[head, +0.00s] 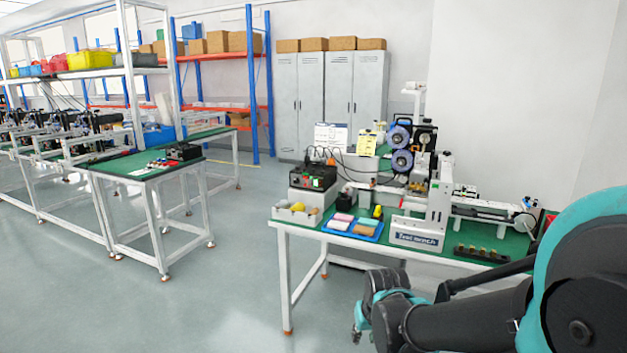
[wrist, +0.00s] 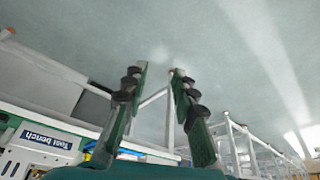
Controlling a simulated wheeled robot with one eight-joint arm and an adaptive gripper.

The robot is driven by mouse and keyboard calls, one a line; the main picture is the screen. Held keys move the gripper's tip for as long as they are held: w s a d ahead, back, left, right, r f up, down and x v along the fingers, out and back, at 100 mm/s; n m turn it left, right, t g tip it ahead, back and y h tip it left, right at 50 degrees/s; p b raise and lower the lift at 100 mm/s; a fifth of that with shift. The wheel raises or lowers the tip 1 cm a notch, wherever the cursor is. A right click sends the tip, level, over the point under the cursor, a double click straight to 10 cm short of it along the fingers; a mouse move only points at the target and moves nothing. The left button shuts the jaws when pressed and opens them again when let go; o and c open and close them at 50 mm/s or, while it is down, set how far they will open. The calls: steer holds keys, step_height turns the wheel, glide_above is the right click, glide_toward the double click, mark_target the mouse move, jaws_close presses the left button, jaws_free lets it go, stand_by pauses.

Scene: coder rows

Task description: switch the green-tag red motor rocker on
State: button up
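A black control box (head: 313,178) stands on a light grey block at the left end of the test bench. Its front shows small red and green spots. I cannot make out which is the red motor rocker, its green tag, or its position. My gripper (head: 368,318) is low in front of the bench, well apart from the box. The control box is not seen in the wrist view.
The green-topped test bench (head: 460,255) carries a grey bin (head: 297,215), a blue tray (head: 345,232) and a machine with blue reels (head: 399,137). A second bench (head: 150,170) at left holds another black box (head: 183,152). The floor (head: 240,290) between is clear.

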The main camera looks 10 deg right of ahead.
jaws_close()
stand_by(1.1)
